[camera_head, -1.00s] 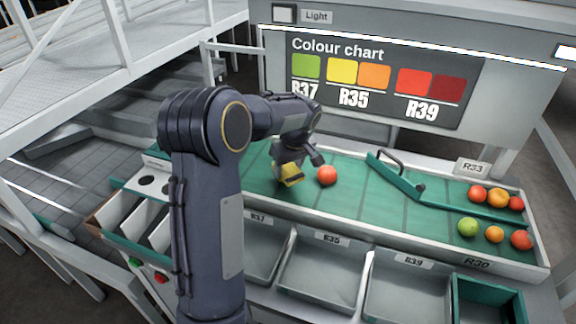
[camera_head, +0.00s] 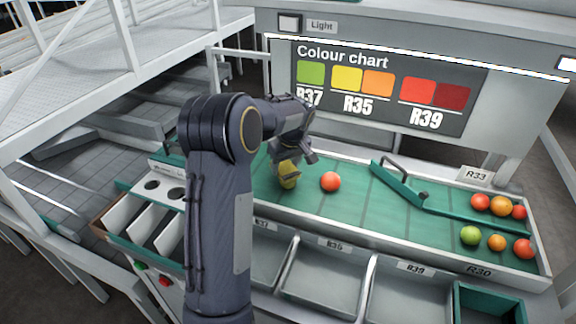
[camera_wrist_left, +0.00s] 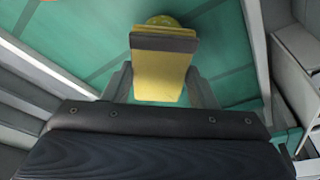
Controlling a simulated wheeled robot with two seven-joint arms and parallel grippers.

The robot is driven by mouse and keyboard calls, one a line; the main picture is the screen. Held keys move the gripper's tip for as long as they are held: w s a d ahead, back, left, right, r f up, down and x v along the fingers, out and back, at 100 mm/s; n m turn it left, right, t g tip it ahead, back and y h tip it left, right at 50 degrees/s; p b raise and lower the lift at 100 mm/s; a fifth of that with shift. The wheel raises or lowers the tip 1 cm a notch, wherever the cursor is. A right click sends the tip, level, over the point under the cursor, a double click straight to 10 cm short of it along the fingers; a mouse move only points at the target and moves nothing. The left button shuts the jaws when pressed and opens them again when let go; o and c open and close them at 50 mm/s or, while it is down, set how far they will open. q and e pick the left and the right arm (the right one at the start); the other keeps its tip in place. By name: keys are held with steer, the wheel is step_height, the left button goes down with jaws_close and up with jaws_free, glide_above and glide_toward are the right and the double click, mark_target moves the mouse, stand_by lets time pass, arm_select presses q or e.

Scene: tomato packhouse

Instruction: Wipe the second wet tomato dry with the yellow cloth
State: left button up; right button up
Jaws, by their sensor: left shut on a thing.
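My left gripper (camera_head: 292,160) is shut on the yellow cloth (camera_wrist_left: 160,75), low over the left part of the green sorting bed. In the left wrist view the cloth hangs between the fingers, with a dark band across it. A rounded yellow shape (camera_wrist_left: 162,20) shows just past the cloth's far end; it looks like a tomato, mostly hidden. In the head view cloth and rounded shape merge into one yellow patch, so I cannot tell whether they touch. A red-orange tomato (camera_head: 330,181) sits on the bed just right of the gripper. I cannot make out wetness.
A green divider with a handle (camera_head: 397,184) crosses the bed. Red and orange tomatoes (camera_head: 497,206) lie behind it, and a green tomato (camera_head: 471,235), an orange one and a red one in front. Grey bins (camera_head: 325,281) line the front edge. The middle of the bed is clear.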

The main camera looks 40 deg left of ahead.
arm_select(q)
steer(key=shift+a, duration=0.1)
stand_by(0.3)
steer(key=shift+r+p, duration=2.2)
steer(key=shift+r, duration=0.85)
steer(key=shift+f, duration=0.2)
steer(key=f+b, duration=0.1)
steer(key=d+f+b, duration=0.1)
steer(key=f+b, duration=0.1)
steer(key=shift+s+d+f+b, duration=0.2)
steer(key=shift+f+b, duration=0.05)
steer(key=shift+b, duration=0.05)
steer(key=shift+s+d+f+b, duration=0.15)
steer(key=shift+d+f+b, duration=0.2)
steer(key=shift+f+b, duration=0.35)
steer(key=shift+f+b, duration=0.3)
steer(key=shift+f, duration=0.15)
steer(key=shift+a, duration=0.15)
